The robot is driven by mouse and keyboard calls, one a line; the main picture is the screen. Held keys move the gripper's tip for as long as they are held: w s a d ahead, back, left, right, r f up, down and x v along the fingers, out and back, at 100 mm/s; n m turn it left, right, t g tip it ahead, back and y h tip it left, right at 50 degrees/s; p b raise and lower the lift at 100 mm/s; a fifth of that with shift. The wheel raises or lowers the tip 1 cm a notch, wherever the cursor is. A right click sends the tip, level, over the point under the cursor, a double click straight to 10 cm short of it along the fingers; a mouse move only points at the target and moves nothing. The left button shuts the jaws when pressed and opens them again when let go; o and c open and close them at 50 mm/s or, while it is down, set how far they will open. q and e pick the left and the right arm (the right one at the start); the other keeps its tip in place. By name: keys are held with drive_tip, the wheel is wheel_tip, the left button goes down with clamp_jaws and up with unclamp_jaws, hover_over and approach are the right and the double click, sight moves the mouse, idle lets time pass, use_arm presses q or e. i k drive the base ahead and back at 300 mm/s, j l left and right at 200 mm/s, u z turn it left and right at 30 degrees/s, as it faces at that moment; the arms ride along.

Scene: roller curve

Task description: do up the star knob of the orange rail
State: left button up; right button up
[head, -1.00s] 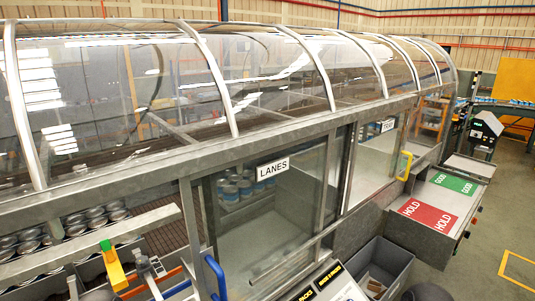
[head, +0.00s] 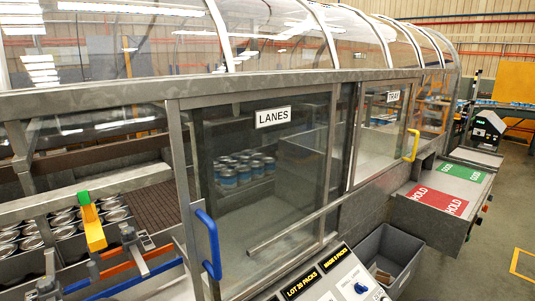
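The orange rail (head: 140,259) is at the lower left in the head view, running at a slant beside a blue rail (head: 120,283). Grey metal brackets (head: 130,240) stand near its left part. I cannot make out the star knob for certain at this size. A yellow upright piece with a green top (head: 92,225) stands left of the brackets, in front of rows of cans (head: 62,226). Neither of my grippers is in view.
A framed clear guard with a LANES door (head: 273,117) and blue handle (head: 209,245) stands close to the rails. A control panel (head: 330,280), a grey bin (head: 385,250) and the HOLD/GOOD table (head: 448,185) are to the right. Open floor lies at far right.

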sight(128, 232)
drive_tip(key=u, duration=1.25)
